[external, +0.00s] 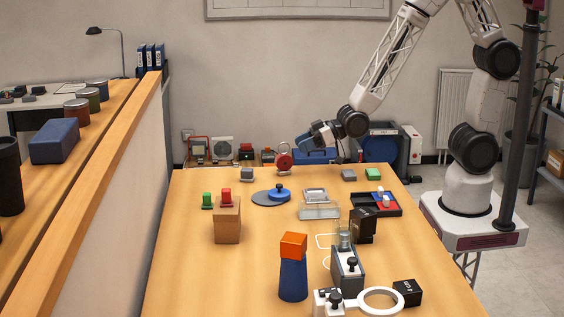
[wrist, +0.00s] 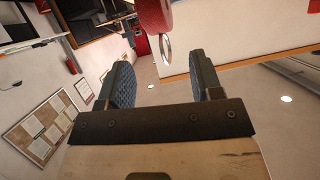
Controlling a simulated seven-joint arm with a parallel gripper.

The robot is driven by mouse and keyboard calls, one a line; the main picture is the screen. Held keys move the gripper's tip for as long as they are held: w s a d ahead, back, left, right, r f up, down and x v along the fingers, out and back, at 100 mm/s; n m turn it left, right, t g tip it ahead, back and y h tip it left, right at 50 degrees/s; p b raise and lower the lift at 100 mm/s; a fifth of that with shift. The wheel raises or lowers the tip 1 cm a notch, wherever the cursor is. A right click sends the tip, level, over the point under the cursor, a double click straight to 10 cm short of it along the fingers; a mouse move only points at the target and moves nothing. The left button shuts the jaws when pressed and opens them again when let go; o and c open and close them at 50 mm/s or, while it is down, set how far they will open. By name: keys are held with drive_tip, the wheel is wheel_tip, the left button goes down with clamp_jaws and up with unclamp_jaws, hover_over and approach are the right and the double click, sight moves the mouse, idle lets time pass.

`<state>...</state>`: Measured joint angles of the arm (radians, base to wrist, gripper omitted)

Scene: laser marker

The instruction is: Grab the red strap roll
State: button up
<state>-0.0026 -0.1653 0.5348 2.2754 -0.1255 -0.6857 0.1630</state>
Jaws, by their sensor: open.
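The red strap roll (external: 284,161) is a round red thing with a pale centre at the far edge of the table in the external view. My gripper (external: 303,142) is just right of it and slightly higher, its jaws pointing left towards it. In the wrist view a red rounded thing with a shiny metal rim (wrist: 155,16), which looks like the roll, shows at the top, beyond the fingertips. My gripper (wrist: 160,65) is open there, with nothing between its two ridged pads. The roll's upper part is cut off by that frame's edge.
A blue disc (external: 278,192), a small dark-based block (external: 246,174) and a clear box (external: 318,205) stand near the roll. A black tray (external: 375,203) is at right. A cardboard box (external: 228,222) and an orange-topped blue holder (external: 293,278) stand nearer. The table's left front is clear.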

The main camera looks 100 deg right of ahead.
sight(284, 158)
drive_tip(key=shift+w, duration=0.1)
idle(0.3)
drive_tip(key=shift+x, duration=2.5)
drive_tip(key=shift+c, duration=0.2)
drive_tip(key=c, duration=1)
